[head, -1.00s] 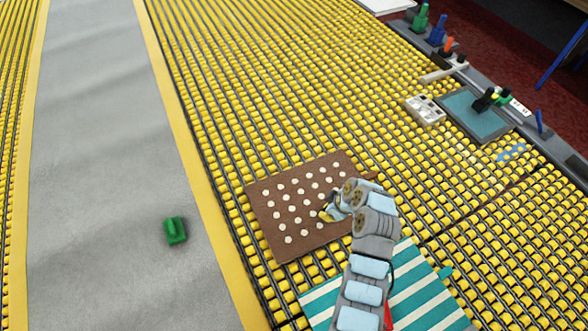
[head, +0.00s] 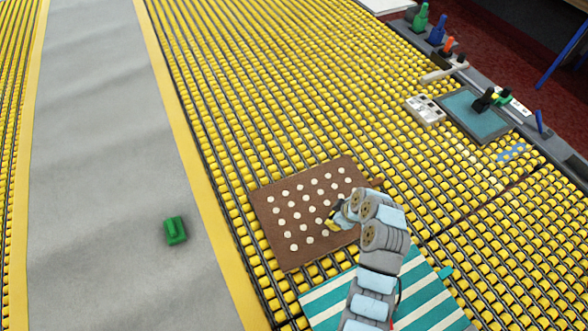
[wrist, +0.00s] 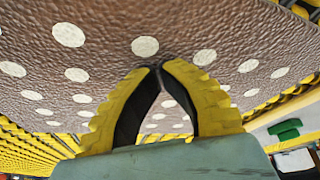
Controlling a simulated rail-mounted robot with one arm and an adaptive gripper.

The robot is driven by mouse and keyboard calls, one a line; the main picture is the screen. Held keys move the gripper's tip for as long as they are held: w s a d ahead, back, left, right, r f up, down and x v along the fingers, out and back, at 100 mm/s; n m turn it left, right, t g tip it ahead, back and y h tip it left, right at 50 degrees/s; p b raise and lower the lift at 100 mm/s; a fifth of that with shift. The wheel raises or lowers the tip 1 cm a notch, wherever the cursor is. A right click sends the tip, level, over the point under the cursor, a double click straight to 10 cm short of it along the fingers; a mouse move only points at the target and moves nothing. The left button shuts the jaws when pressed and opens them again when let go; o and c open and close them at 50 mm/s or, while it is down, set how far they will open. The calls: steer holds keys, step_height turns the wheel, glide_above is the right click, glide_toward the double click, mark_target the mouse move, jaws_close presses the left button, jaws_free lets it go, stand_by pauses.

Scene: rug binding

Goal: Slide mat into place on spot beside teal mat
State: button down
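The brown mat (head: 314,236) with white dots lies on the yellow rollers. A narrow strip of rollers shows between its lower edge and the teal-and-white striped mat (head: 424,290), which is partly hidden behind my arm. My gripper (head: 333,222) is over the brown mat's right part, low at its surface. In the wrist view the brown mat (wrist: 215,30) fills the upper part, and the fingertips of my gripper (wrist: 161,68) meet against it. No fold of mat shows between the fingers; exact contact is hard to tell.
A grey walkway (head: 90,150) with a yellow edge runs along the left, with a green block (head: 175,230) on it. A white-grey box (head: 425,110) and a teal tray (head: 478,118) with tools stand at upper right. The rollers above the brown mat are clear.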

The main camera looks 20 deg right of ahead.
mark_target(339, 234)
steer(key=shift+s+f, duration=0.1)
steer(key=shift+s, duration=0.25)
steer(key=shift+s+d, duration=0.15)
steer(key=shift+s, duration=0.55)
steer(key=shift+s+d, duration=0.1)
steer(key=shift+s, duration=0.85)
steer(key=shift+s, duration=0.3)
steer(key=shift+s, duration=0.2)
steer(key=shift+s, duration=0.1)
